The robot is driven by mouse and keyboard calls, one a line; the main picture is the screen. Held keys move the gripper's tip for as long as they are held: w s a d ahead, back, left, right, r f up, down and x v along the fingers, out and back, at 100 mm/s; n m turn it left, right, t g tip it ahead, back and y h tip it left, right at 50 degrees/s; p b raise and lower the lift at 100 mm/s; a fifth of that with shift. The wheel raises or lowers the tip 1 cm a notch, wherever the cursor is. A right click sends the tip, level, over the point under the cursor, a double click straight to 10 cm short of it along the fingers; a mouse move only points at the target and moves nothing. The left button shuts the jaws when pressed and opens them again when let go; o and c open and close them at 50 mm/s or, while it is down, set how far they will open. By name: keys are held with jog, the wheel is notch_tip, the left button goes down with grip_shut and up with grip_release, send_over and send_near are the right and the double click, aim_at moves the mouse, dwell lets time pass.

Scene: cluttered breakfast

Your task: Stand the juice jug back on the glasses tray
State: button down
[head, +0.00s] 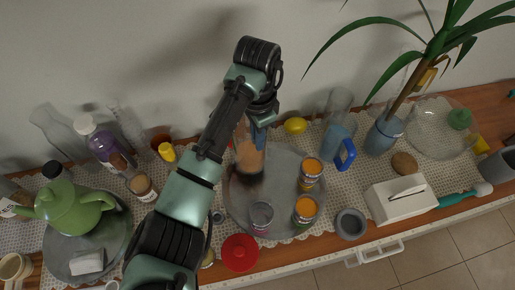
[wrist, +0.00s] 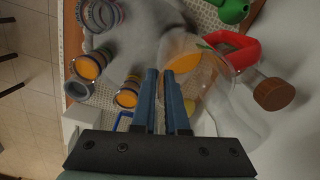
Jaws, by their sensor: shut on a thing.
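The juice jug (head: 250,158) is clear, with orange juice inside, and stands over the left back part of the round grey glasses tray (head: 283,162). My gripper (head: 260,135) is shut on it from above and behind. The jug looks roughly upright; I cannot tell whether its base touches the tray. In the wrist view its orange juice (wrist: 182,48) shows just beyond my fingertips (wrist: 162,72), and a red handle (wrist: 240,52) shows beside it. Two glasses of orange juice (head: 311,168) and (head: 305,208) and an empty glass (head: 261,214) stand on the tray's right and front.
A blue-handled jug (head: 343,153) and a lemon (head: 295,125) are behind the tray. A red lidded pot (head: 240,252) is in front, and a grey bowl (head: 351,223) and tissue box (head: 402,200) are to the right. A green teapot (head: 70,213) and bottles are left. The tray's middle looks clear.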

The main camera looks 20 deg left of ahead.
jog(key=shift+f, duration=2.35)
jog(key=shift+f, duration=0.2)
jog(key=c, duration=0.9)
grip_release()
jog(key=shift+c, duration=0.2)
jog(key=shift+r, duration=0.1)
notch_tip(320, 180, up, 12)
jog(key=shift+r+p, duration=0.1)
jog(key=shift+p, duration=0.2)
